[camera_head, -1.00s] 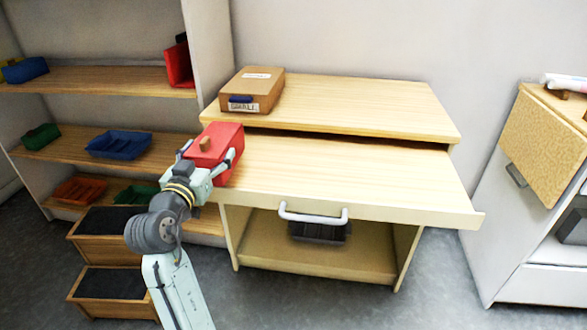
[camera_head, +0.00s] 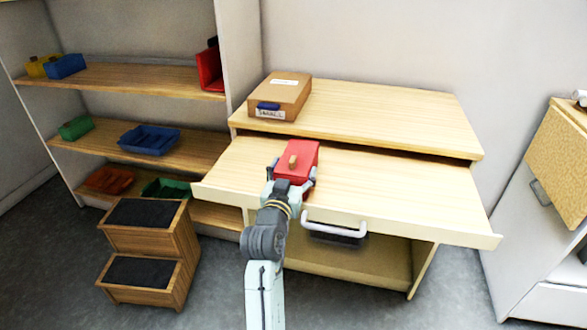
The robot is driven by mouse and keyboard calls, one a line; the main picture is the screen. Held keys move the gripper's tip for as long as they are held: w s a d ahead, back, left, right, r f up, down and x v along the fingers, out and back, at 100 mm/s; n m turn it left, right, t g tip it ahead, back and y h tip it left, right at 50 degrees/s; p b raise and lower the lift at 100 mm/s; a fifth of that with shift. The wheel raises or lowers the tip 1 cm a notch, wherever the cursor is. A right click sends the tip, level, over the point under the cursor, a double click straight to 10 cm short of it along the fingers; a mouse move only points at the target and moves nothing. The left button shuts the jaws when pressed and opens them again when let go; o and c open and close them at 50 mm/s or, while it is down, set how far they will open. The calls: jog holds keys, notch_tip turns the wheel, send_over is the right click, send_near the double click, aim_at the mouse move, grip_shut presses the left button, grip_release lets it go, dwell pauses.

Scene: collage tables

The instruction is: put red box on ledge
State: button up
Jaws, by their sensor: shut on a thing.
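The red box (camera_head: 301,155), with a small wooden knob on top, is over the left part of the pulled-out lower board (camera_head: 400,190) of the wooden desk. My gripper (camera_head: 293,183) is shut on the red box from its near side. I cannot tell whether the box touches the board. The raised upper top (camera_head: 390,115) of the desk lies behind it and could be the ledge. The underside of the box and parts of the fingers are hidden.
A cardboard box (camera_head: 282,95) stands on the upper top's left end. Shelves (camera_head: 150,80) with coloured bins are at left. A step stool (camera_head: 150,245) stands on the floor. A white cabinet (camera_head: 530,260) is at right. Most of the upper top is bare.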

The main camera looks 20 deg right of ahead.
jog(key=shift+f, duration=0.2)
jog(key=o, duration=1.2)
jog(key=shift+r, duration=0.2)
